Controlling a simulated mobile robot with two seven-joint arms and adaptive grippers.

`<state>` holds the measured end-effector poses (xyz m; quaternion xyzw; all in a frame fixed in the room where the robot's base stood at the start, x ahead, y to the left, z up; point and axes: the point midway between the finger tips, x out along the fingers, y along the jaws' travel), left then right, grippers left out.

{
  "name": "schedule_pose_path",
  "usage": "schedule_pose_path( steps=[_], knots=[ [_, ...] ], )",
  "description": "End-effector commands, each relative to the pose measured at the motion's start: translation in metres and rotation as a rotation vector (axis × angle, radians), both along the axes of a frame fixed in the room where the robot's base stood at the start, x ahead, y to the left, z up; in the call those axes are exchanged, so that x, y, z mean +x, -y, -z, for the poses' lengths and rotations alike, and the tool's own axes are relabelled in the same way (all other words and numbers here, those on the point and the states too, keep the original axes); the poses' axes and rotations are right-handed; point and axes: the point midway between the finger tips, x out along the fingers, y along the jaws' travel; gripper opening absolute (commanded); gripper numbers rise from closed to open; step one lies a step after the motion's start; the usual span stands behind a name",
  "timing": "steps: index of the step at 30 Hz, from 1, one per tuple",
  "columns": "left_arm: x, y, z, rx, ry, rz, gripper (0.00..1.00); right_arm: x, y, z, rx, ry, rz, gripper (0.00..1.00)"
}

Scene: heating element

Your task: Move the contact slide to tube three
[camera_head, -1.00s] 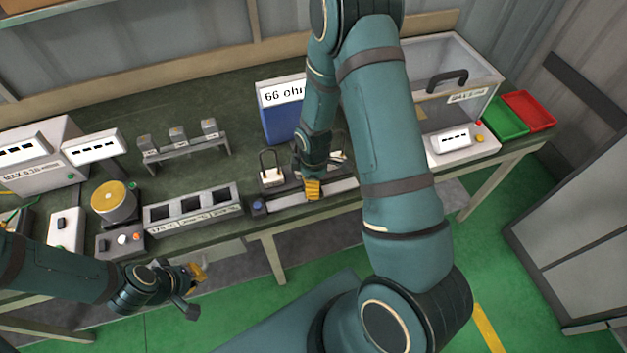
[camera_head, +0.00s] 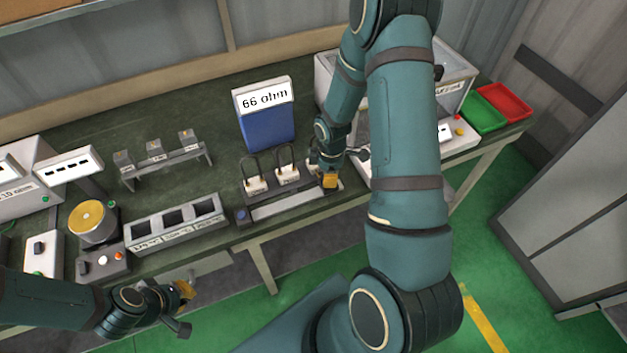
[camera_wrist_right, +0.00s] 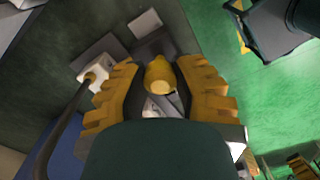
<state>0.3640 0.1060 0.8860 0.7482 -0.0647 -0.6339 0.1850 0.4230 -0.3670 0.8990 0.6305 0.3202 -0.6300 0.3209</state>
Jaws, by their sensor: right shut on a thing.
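The contact slide shows as a yellow knob (camera_wrist_right: 160,76) between the yellow fingers of my right gripper (camera_wrist_right: 163,88) in the right wrist view. My right gripper (camera_head: 329,181) is shut on it, at the right end of the long slide unit (camera_head: 290,205) at the bench's front edge. Two white plug-like blocks (camera_head: 256,184) with dark loops stand behind the rail, left of the gripper. My gripper and arm hide the right end of the unit, and I cannot tell which tube the slide is at. My left gripper (camera_head: 184,291) hangs off the bench's front, its jaw opening unclear.
A blue block with a "66 ohm" sign (camera_head: 264,112) stands behind the unit. A three-well grey block (camera_head: 176,222) is to its left. A clear-walled case (camera_head: 455,70), a green tray (camera_head: 484,114) and a red tray (camera_head: 504,100) are at the right.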

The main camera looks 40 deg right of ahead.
Motion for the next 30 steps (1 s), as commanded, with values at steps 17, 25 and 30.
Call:
schedule_pose_path(
  steps=[17, 25, 30],
  knots=[
    [0.0, 0.0, 0.001, 0.0, 0.0, 0.0, 0.0, -0.003, 0.009, 0.0, -0.002, -0.001, 0.001, 0.59],
    [0.0, 0.0, 0.001, 0.0, 0.0, 0.0, 0.0, -0.002, 0.008, -0.001, -0.001, -0.001, -0.001, 0.59],
    [0.0, 0.0, 0.001, 0.0, 0.0, 0.0, 0.0, -0.001, 0.009, -0.015, -0.001, 0.003, 0.0, 0.59]
  ],
)
